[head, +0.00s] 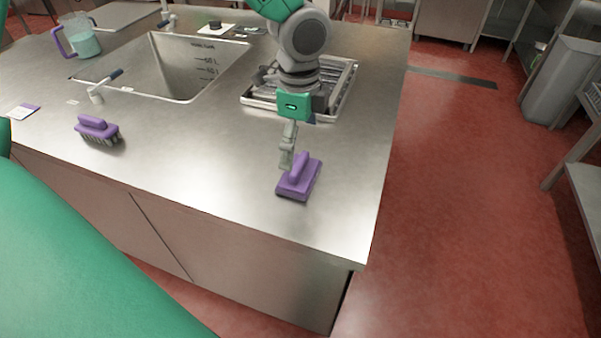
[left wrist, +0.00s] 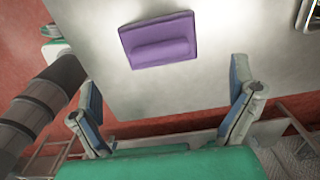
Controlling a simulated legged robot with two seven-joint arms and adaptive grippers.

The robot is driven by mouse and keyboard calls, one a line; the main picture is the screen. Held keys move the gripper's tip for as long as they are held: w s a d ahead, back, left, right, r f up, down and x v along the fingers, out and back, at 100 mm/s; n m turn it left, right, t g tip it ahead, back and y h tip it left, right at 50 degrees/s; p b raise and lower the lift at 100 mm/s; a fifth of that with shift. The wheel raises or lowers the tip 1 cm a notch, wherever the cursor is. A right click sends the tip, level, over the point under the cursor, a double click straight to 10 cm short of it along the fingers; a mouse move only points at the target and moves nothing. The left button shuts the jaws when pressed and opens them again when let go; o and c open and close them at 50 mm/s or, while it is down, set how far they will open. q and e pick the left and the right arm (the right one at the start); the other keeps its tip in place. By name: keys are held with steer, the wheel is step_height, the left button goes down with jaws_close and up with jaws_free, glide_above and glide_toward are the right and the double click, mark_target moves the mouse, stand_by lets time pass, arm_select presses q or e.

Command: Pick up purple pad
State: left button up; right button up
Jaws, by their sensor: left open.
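The purple pad (head: 300,180), a flat block with a raised grip along its top, lies on the steel counter near its front right corner. In the left wrist view the purple pad (left wrist: 160,40) sits at the top, with nothing touching it. My left gripper (head: 287,162) points down just behind and beside the pad's grip in the head view. In the left wrist view the left gripper (left wrist: 165,105) has its two fingers spread wide, with the pad ahead of them and nothing between them. My right gripper is not seen.
A purple brush (head: 97,129) stands on the counter to the left. A sink (head: 180,65), a metal tray (head: 340,92) and a jug with a purple handle (head: 83,40) are farther back. The counter around the pad is clear; its edge is close.

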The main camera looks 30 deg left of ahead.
mark_target(300, 162)
arm_select(q)
steer(key=f, duration=0.3)
steer(key=shift+w+d+f, duration=0.15)
steer(key=shift+w+f, duration=0.05)
steer(key=shift+s+d+f+b, duration=0.1)
steer(key=shift+s+f+b, duration=0.05)
steer(key=shift+f+b, duration=0.25)
steer(key=f, duration=0.2)
steer(key=f+b, duration=0.1)
steer(key=f, duration=0.1)
steer(key=shift+a, duration=0.2)
steer(key=shift+a+f, duration=0.1)
steer(key=shift+f, duration=0.15)
steer(key=shift+r, duration=0.1)
steer(key=c, duration=1)
